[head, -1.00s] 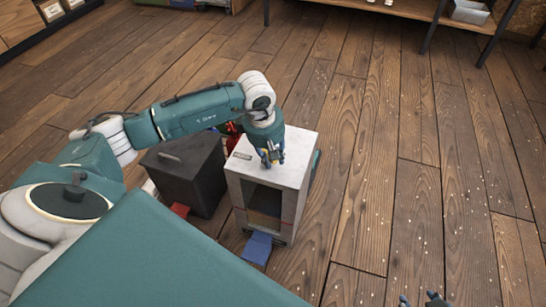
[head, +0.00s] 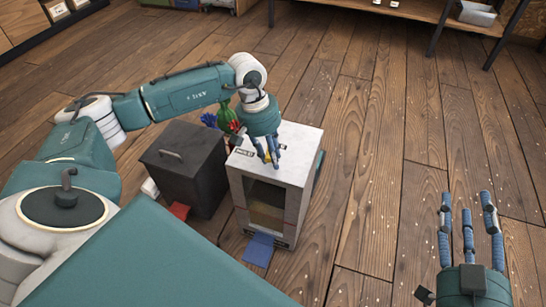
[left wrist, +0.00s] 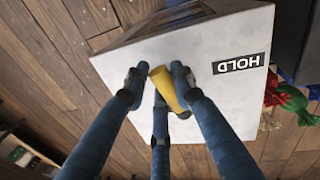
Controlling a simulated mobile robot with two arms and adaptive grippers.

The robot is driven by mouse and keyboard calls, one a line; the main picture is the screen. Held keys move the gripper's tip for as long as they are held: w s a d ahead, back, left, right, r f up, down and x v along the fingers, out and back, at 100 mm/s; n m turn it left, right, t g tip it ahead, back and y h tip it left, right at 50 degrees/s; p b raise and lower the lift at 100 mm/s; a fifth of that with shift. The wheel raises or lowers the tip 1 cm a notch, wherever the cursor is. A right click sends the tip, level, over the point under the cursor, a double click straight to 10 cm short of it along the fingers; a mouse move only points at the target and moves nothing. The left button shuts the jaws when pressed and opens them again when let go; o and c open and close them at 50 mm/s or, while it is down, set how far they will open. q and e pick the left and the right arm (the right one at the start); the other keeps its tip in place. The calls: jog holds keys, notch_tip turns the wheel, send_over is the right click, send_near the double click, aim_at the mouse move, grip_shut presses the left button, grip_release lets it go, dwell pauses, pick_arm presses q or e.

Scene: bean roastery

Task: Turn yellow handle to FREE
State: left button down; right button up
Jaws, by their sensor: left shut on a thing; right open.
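The yellow handle (left wrist: 168,90) stands on the white top of a box-shaped cabinet (head: 301,139). In the left wrist view the fingers of my left gripper (left wrist: 158,88) are closed around the handle. A black HOLD label (left wrist: 239,64) is on the cabinet top, to the right of the handle in that view; no FREE label is visible. In the head view my left gripper (head: 268,150) hides most of the handle. My right gripper (head: 468,225) is open and empty over the floor at the lower right.
A dark grey box (head: 182,165) with a lid handle stands close left of the cabinet. A blue flap (head: 259,249) and a red flap (head: 180,210) lie at their fronts. Red, green and blue items (head: 227,115) sit behind. The wooden floor to the right is clear.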

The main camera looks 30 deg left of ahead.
pick_arm(q)
jog(key=shift+s+a+f+m+g+b, duration=0.1)
jog(key=shift+s+m+g+b, duration=0.1)
jog(key=shift+m, duration=0.45)
jog(key=shift+s+a+m+g+b, duration=0.1)
jog(key=shift+m+b, duration=0.1)
jog(key=shift+m, duration=0.45)
pick_arm(e)
jog(key=shift+s+a+r+t+y, duration=0.15)
jog(key=shift+r+t, duration=0.3)
jog(key=shift+r, duration=0.5)
jog(key=shift+r+t+y, duration=0.2)
jog(key=shift+r+t, duration=0.2)
jog(key=shift+r, duration=0.5)
jog(key=shift+s+a+r+t+y, duration=0.15)
jog(key=shift+r+t, duration=0.3)
jog(key=shift+r, duration=0.5)
jog(key=shift+w, duration=0.1)
pick_arm(q)
jog(key=c, duration=1.5)
grip_release()
jog(key=shift+o, duration=0.2)
jog(key=shift+w+r, duration=0.1)
jog(key=shift+r, duration=0.1)
jog(key=shift+a+r, duration=0.1)
jog(key=shift+r, duration=0.25)
notch_tip(320, 180, up, 11)
jog(key=a, duration=0.2)
jog(key=shift+s, duration=0.3)
jog(key=shift+f, duration=0.1)
